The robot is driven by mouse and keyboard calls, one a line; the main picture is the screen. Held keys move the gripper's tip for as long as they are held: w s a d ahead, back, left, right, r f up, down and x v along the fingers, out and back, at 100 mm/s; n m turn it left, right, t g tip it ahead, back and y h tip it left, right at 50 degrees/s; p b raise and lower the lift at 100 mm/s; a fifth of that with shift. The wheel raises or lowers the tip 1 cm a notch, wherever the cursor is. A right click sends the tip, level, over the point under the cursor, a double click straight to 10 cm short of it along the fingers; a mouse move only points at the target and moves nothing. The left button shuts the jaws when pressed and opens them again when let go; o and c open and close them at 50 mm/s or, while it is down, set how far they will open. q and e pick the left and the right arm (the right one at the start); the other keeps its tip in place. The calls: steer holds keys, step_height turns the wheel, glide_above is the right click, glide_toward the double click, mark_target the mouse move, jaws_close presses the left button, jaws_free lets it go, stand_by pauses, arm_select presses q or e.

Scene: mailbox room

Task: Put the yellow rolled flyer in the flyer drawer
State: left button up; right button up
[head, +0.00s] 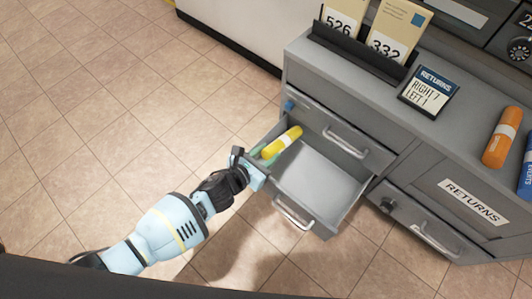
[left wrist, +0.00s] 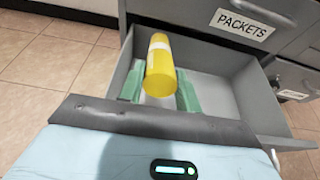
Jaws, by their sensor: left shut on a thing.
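The yellow rolled flyer (head: 282,142) has a pale band around it; it also shows in the left wrist view (left wrist: 160,68). My left gripper (head: 264,158) is shut on it, with green fingers on either side of the roll in the left wrist view (left wrist: 160,92). The flyer is at the left side of an open grey drawer (head: 345,203), over its inside. Whether it touches the drawer floor I cannot tell. The drawer's inside (left wrist: 225,90) looks otherwise empty. The open drawer's own label is not visible. My right gripper is not in view.
The grey cabinet (head: 300,55) carries a card holder (head: 355,55), a RETURNS sign (head: 432,90), an orange roll (head: 502,137) and a blue roll (head: 526,170). A closed drawer reads RETURNS (head: 473,202). A PACKETS label (left wrist: 242,24) is above the open drawer. Tiled floor is clear at left.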

arm_select(q)
steer(key=o, duration=1)
steer(key=shift+o, duration=0.2)
steer(key=shift+s+a, duration=0.15)
steer(key=shift+s, duration=0.05)
steer(key=p+v, duration=0.3)
steer(key=v, duration=0.4)
steer(key=shift+r+p, duration=0.15)
steer(key=shift+p, duration=0.25)
steer(key=shift+s+a, duration=0.1)
steer(key=shift+s, duration=0.05)
